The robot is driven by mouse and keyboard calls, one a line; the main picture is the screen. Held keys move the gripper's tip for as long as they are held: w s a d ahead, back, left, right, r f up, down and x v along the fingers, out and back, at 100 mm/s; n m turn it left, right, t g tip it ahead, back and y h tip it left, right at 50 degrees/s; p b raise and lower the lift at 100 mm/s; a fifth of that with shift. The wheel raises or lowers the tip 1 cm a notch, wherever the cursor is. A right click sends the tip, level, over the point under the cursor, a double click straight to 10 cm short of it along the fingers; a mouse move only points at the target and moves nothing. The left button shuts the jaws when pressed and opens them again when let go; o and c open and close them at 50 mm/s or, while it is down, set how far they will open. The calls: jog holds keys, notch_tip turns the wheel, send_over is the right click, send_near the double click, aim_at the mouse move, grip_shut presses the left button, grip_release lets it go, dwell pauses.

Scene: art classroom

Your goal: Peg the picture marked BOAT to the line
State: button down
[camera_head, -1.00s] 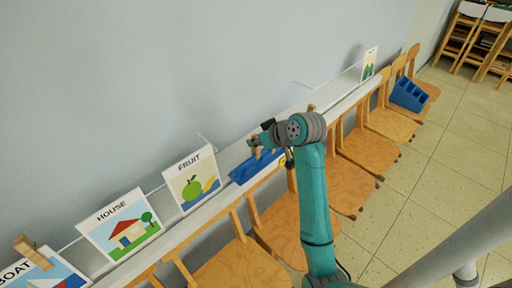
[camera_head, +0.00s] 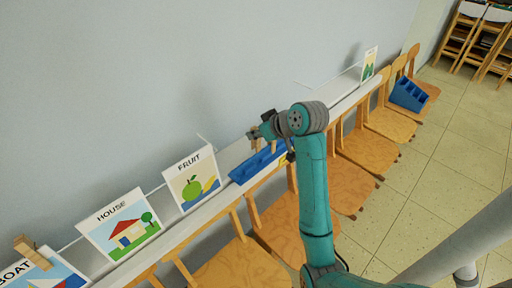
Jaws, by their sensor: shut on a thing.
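The picture marked BOAT (camera_head: 50,277) is at the lower left, cut off by the frame edge. A large wooden peg (camera_head: 32,252) stands at its top edge; I cannot tell how firmly it grips the card. My gripper (camera_head: 255,142) is above the blue tray (camera_head: 243,176), well to the right of BOAT. It is shut on a small tan piece, which looks like a wooden peg (camera_head: 254,145). Another tan piece (camera_head: 274,147) shows beside the tray. The line (camera_head: 153,190) is thin and runs along the wall behind the pictures.
The HOUSE picture (camera_head: 120,226) and FRUIT picture (camera_head: 191,179) stand along the narrow white ledge (camera_head: 215,203). A green picture (camera_head: 369,65) is at the far end. Wooden chairs (camera_head: 240,264) line the ledge's front. A blue rack (camera_head: 408,95) sits on a far chair.

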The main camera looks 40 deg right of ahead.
aim_at(259, 140)
jog(key=shift+s, duration=0.15)
jog(key=shift+s+d+r, duration=0.1)
jog(key=shift+s+r, duration=0.15)
jog(key=shift+s, duration=0.95)
jog(key=shift+s+r, duration=0.25)
jog(key=shift+s, duration=0.9)
jog(key=shift+s, duration=0.1)
